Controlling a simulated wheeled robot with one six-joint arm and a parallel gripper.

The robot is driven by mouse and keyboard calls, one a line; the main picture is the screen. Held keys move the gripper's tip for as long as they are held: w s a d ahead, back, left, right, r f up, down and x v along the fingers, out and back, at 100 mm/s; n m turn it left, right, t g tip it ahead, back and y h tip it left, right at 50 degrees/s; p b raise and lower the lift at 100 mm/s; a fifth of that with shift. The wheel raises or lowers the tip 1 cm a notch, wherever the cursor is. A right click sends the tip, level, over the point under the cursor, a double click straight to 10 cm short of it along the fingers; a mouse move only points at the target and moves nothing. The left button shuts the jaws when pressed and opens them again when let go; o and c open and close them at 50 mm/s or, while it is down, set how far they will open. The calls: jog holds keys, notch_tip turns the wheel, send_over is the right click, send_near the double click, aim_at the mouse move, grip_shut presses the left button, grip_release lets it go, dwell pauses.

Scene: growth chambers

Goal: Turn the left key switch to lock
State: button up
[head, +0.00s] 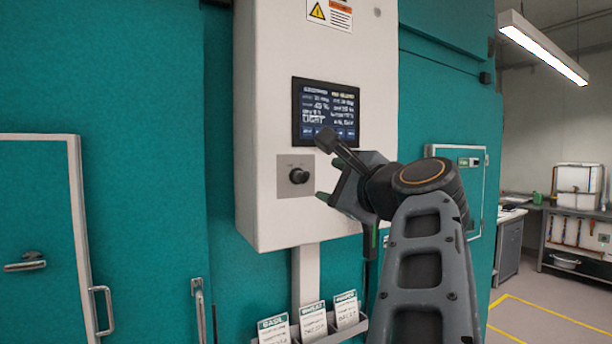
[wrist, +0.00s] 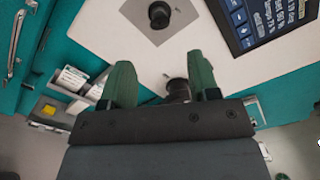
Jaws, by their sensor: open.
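The left key switch is a black round knob (head: 298,176) on a square grey plate (head: 283,188), low on the white control box below the screen. It also shows at the top of the wrist view (wrist: 160,14), where its plate is cut off. I cannot read its marks or tell its turn position. My gripper (head: 329,177) is just right of the plate in the head view. In the wrist view my gripper (wrist: 160,62) has its two green fingers apart, and the knob lies beyond the fingertips, untouched. A dark round part (wrist: 178,88) between the fingers is unclear.
The screen (head: 326,112) sits above the switch, close to my arm; it is at upper right in the wrist view (wrist: 252,20). A holder with seed cards (head: 313,321) hangs below the box. A teal door with a handle (head: 103,311) is at left.

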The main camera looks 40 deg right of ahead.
aim_at(308, 178)
jog(key=w+p, duration=0.1)
jog(key=w, duration=0.2)
jog(key=w+d, duration=0.1)
jog(key=w, duration=0.3)
jog(key=w+p, duration=0.1)
jog(key=w, duration=0.2)
jog(key=shift+w+d+p, duration=0.2)
jog(key=shift+d+p, duration=0.05)
jog(key=shift+p, duration=0.1)
jog(key=c, duration=0.9)
